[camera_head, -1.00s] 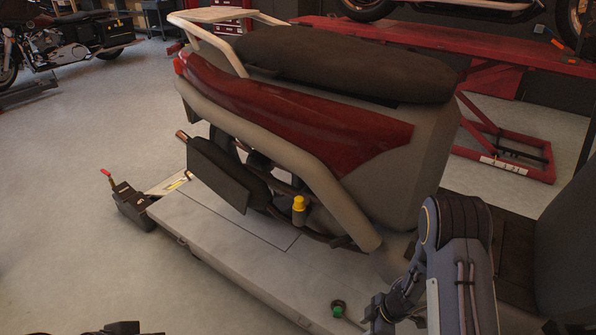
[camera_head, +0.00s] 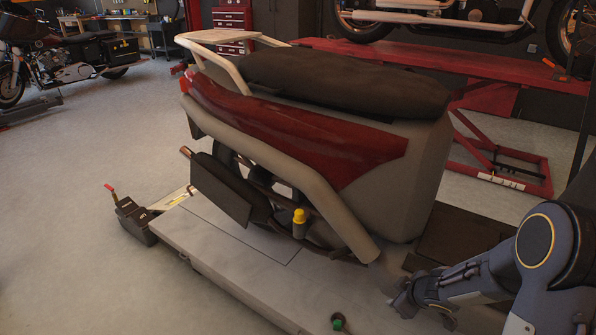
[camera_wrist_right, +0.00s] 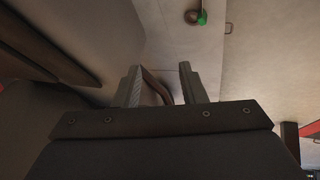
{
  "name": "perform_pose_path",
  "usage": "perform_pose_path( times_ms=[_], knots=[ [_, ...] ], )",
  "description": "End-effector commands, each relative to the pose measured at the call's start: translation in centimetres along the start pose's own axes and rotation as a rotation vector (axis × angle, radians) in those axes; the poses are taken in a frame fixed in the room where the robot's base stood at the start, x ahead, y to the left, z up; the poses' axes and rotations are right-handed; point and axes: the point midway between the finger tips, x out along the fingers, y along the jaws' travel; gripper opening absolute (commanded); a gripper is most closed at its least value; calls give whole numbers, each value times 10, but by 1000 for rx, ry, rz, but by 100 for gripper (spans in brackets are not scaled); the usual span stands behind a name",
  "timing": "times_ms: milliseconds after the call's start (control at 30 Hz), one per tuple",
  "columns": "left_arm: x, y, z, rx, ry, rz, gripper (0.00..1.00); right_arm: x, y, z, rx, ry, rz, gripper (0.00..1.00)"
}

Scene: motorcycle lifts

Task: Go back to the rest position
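My right gripper (camera_head: 402,303) is at the lower right of the head view, low over the grey lift platform beside the scooter. In the right wrist view its two fingers (camera_wrist_right: 158,84) are apart with a gap between them. A brown curved piece shows in that gap, but no finger appears closed on it. My right arm reaches in from the right edge. My left gripper is in neither current view.
A red and grey scooter (camera_head: 320,140) with a dark seat stands on the grey lift platform (camera_head: 215,250). A small green-topped part (camera_head: 337,323) lies on the platform's near side, also in the wrist view (camera_wrist_right: 201,18). Open floor (camera_head: 60,220) lies left; a red lift (camera_head: 430,62) stands behind.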

Motion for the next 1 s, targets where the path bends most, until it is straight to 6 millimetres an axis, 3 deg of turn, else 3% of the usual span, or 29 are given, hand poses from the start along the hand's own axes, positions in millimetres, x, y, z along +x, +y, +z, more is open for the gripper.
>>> perform_pose_path(
  times_ms=[33,167,267,400,600,800,967,1000],
  knots=[
    [0,0,0,0,0,0,0,-25,15,-3,73,3,57,37],
    [0,0,0,0,0,0,0,-93,34,4,305,-19,169,37],
    [0,0,0,0,0,0,0,-143,28,14,483,-34,199,37],
    [0,0,0,0,0,0,0,-203,-7,28,705,-47,162,37],
    [0,0,0,0,0,0,0,-253,-71,35,894,-39,29,37],
    [0,0,0,0,0,0,0,-281,-123,33,978,-12,-102,37],
    [0,0,0,0,0,0,0,-298,-161,29,1014,16,-204,37],
    [-15,7,-7,0,-1,0,0,-312,-155,20,1014,11,-207,37]
  ],
)
